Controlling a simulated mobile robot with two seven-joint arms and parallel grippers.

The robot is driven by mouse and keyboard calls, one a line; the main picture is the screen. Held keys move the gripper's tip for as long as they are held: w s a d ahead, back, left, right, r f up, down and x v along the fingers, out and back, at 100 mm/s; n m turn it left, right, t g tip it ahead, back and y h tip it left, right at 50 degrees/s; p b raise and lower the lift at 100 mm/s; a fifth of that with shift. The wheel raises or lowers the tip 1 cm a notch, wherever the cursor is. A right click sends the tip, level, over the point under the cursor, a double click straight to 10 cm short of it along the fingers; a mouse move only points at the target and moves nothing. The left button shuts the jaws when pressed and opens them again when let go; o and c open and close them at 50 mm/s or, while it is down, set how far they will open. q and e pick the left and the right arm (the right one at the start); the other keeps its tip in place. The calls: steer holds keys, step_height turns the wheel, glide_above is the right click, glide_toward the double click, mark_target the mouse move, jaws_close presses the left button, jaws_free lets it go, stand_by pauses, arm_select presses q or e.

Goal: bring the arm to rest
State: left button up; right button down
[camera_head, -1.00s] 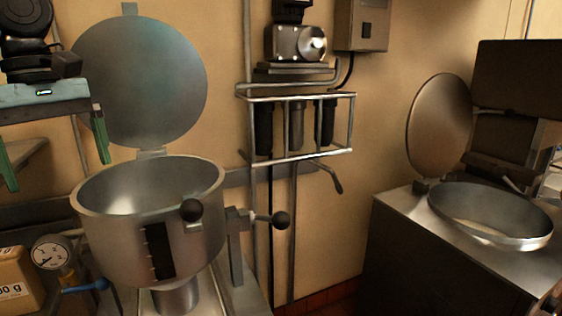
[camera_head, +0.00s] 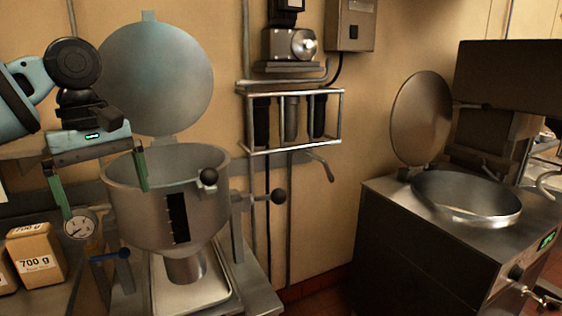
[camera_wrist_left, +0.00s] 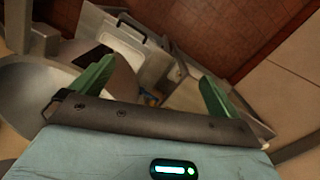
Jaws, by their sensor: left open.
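My left gripper (camera_head: 103,193) is open and empty in the head view, with its two green fingers pointing down. It hangs at the left, in front of the rim of the steel hopper (camera_head: 160,215). In the left wrist view the open left gripper (camera_wrist_left: 155,90) shows its green fingers wide apart with nothing between them. The hopper's bowl also shows in the wrist view (camera_wrist_left: 40,95), at the left. I cannot tell whether the right finger touches the hopper. My right gripper is not in view.
A steel tray (camera_head: 190,290) lies under the hopper. A gauge (camera_head: 80,227) and a box marked 700 g (camera_head: 35,255) stand at the left. A round raised lid (camera_head: 156,78) is behind the hopper. A steel kettle unit (camera_head: 420,235) stands at the right. The floor between is clear.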

arm_select(q)
steer(key=w+d+f+m+t+h, duration=0.1)
steer(key=w+d+f+m, duration=0.2)
steer(key=d+f, duration=0.55)
steer(key=w+d+f+m+t+h, duration=0.1)
steer(key=w+d+f+m, duration=0.3)
steer(key=f, duration=0.8)
steer(key=s+d+f+m+t+h, duration=0.1)
steer(key=s+d+f+m+h, duration=0.15)
steer(key=d+f, duration=0.55)
steer(key=s+d+f+m+t+h, duration=0.15)
steer(key=s+d+f, duration=0.3)
steer(key=f, duration=0.55)
steer(key=s+a+f+t, duration=0.3)
steer(key=s+f+t, duration=0.1)
steer(key=s+f, duration=0.6)
steer(key=s+a+f+m+t+y, duration=0.1)
steer(key=s+a+f+y, duration=0.4)
steer(key=s+a+f, duration=0.3)
steer(key=s+a, duration=0.4)
steer(key=s, duration=0.2)
steer(key=shift+s, duration=0.15)
steer(key=shift+t, duration=0.25)
